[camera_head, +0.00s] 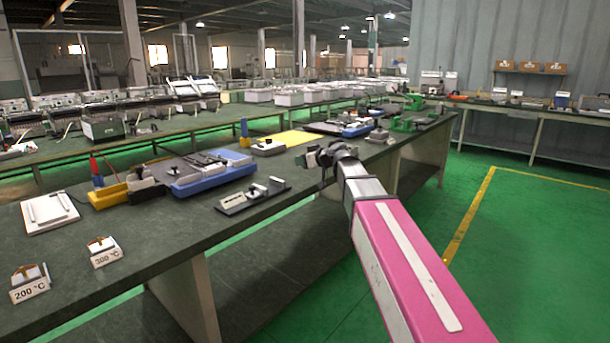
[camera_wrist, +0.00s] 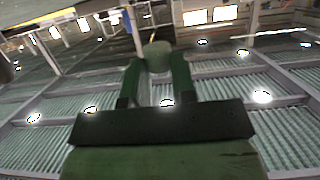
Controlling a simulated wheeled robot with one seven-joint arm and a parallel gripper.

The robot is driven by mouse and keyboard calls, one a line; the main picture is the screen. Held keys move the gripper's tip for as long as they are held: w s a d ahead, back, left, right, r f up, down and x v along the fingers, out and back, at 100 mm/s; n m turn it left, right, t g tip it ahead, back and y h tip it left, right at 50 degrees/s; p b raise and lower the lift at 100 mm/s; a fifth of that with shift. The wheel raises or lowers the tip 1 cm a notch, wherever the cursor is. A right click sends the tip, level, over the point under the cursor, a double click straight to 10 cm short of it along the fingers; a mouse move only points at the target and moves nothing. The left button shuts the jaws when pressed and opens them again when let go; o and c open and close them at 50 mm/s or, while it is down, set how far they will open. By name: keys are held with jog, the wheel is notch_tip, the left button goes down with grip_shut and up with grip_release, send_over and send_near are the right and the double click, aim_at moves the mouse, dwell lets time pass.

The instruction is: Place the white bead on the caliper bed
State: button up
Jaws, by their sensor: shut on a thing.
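My gripper (camera_wrist: 157,62) shows in the wrist view with its two dark fingers closed on a small pale bead (camera_wrist: 157,50) at their tips. The bead looks greyish white in the dim light. In the head view my gripper (camera_head: 312,158) is held out over the right edge of the bench, and the bead cannot be made out there. A low dark fixture (camera_head: 252,195) with a pale label and small blocks, perhaps the caliper bed, lies on the bench to the left of and nearer than my gripper. The two are apart.
The long dark bench (camera_head: 150,240) also holds a blue tray (camera_head: 213,181), a yellow tray (camera_head: 108,197), a white plate (camera_head: 48,212) and two small stands marked 200 °C (camera_head: 30,288) and 300 °C (camera_head: 105,256). Green floor (camera_head: 540,250) to the right is clear.

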send_over(306, 179)
notch_tip(306, 179, down, 4)
jog(key=shift+a+r, duration=0.1)
jog(key=shift+r, duration=0.05)
jog(key=shift+f, duration=1.85)
jog(key=shift+f, duration=0.1)
jog(key=o, duration=0.9)
jog(key=shift+s+f, duration=0.1)
jog(key=shift+s, duration=0.05)
jog(key=v, duration=1)
jog(key=shift+d+f, duration=0.3)
jog(key=shift+d, duration=0.25)
